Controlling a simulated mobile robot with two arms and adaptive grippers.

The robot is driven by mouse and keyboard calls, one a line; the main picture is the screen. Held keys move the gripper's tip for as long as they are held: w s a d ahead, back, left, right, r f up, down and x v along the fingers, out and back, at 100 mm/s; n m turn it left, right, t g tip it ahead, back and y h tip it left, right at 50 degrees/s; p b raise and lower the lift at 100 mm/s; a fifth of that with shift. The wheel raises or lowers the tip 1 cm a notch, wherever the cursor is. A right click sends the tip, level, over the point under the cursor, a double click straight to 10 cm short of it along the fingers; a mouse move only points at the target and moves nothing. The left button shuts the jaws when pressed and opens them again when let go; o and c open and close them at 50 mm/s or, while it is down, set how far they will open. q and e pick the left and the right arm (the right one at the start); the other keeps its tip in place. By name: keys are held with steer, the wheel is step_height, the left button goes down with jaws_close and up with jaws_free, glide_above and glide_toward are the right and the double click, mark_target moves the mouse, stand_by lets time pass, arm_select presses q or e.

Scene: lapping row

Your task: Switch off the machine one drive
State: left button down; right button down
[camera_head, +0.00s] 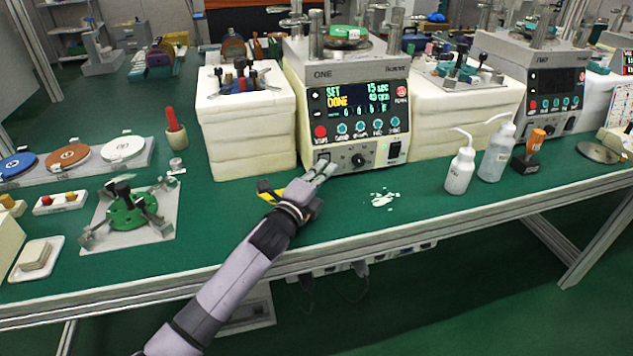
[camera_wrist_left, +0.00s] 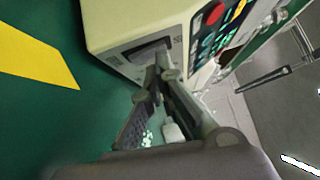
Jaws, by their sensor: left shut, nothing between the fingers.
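Machine one (camera_head: 345,75), a cream and grey unit marked ONE, stands at the back of the green bench. Its display (camera_head: 357,97) is lit and reads SET 15 sec and DONE. Its lower front has a black knob (camera_head: 359,160) in the middle and a black switch (camera_head: 394,150) at the right. My left gripper (camera_head: 327,167) is shut and empty, with its fingertips at the lower left of the front. In the left wrist view the fingertips (camera_wrist_left: 160,76) are close to a recessed grey part (camera_wrist_left: 150,53) of the machine, partly hiding it; I cannot tell whether they touch.
White bottles (camera_head: 460,171) stand on the right, before machine two (camera_head: 535,80). White block stacks (camera_head: 250,125) flank machine one. A green-disc fixture (camera_head: 131,212) is on the left. The front middle bench is mostly clear.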

arm_select(q)
steer(key=v, duration=1.1)
steer(key=shift+s+a, duration=0.2)
steer(key=shift+s, duration=0.1)
